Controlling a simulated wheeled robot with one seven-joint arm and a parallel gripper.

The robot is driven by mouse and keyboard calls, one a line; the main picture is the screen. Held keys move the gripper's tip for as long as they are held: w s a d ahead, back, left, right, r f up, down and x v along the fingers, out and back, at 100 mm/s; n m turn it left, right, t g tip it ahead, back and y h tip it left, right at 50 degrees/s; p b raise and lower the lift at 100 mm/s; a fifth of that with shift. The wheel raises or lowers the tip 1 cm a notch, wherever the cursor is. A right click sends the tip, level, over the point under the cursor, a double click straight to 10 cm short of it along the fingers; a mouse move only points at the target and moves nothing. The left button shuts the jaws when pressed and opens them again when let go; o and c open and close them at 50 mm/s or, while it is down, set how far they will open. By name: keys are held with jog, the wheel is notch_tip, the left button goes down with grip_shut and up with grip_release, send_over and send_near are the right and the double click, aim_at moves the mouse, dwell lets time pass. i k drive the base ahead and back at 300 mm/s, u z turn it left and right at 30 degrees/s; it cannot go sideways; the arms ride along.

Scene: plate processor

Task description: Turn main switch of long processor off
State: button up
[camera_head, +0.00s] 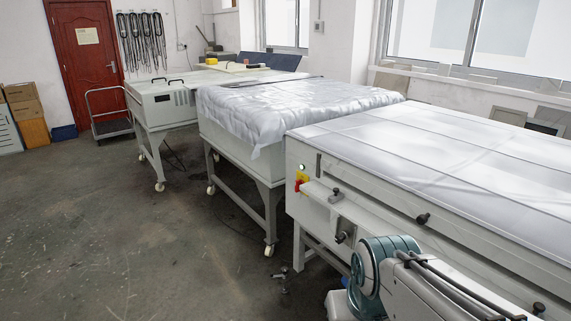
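The long processor (470,150) is the large light-grey machine at the right, with a white cover on top. On the left end of its front face is the main switch (299,186), a small red part against yellow. A small green-white light (302,167) shows just above it. The switch's exact turn position is too small to tell. My arm, teal and white, enters at the bottom right in front of the processor, below and right of the switch and apart from it in the picture. My gripper does not show.
Dark knobs (423,219) and a white ledge stick out along the processor's front. A cloth-covered table (258,165) and another grey machine (165,103) stand further back. A trolley (108,112) stands near the red door (84,45). The floor (130,230) at left is open.

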aim_at(299, 182)
jog(key=u, duration=0.1)
jog(key=i, duration=2)
jog(key=u, duration=0.3)
